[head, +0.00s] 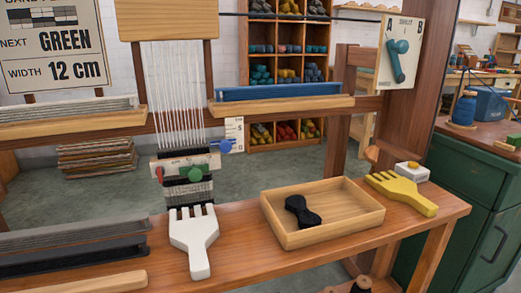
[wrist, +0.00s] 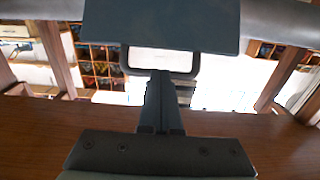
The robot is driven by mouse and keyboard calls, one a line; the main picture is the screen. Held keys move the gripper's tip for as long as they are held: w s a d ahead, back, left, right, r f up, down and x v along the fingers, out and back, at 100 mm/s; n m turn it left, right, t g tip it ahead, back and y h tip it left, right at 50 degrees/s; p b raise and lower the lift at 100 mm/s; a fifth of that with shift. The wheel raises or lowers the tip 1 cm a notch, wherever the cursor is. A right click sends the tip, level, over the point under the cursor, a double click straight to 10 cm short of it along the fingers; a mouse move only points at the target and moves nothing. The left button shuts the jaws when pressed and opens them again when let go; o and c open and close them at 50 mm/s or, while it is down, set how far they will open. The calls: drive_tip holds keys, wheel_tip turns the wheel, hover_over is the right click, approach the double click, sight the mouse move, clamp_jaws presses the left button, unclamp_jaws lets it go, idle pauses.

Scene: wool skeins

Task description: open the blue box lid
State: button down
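I cannot tell whether the fingers hold the bar, or whether this panel belongs to the blue box.
A wooden bench (head: 340,250) bears a white comb (head: 194,240), a shallow wooden tray (head: 350,232) with a black item (head: 302,211), and a yellow comb (head: 402,192). A loom post (head: 425,80) rises before the green cabinet (head: 465,200). A blue spool (head: 465,107) stands beside the blue box.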

drive_tip(key=shift+w+a+r+p, duration=0.25)
drive_tip(key=shift+w+r, duration=0.2)
drive_tip(key=shift+w, duration=0.25)
drive_tip(key=shift+w+a+r+p, duration=0.1)
drive_tip(key=shift+w+a+r, duration=0.1)
drive_tip(key=shift+w+r, duration=0.35)
drive_tip(key=shift+f, duration=0.15)
drive_tip(key=shift+s+d+f+b, duration=0.25)
drive_tip(key=shift+s+f, duration=0.45)
drive_tip(key=shift+f, duration=0.05)
drive_tip(key=shift+s+d+f+b, duration=0.25)
drive_tip(key=shift+s+f, duration=0.4)
drive_tip(key=shift+f, duration=0.05)
drive_tip(key=p+v, duration=0.5)
drive_tip(key=v, duration=0.7)
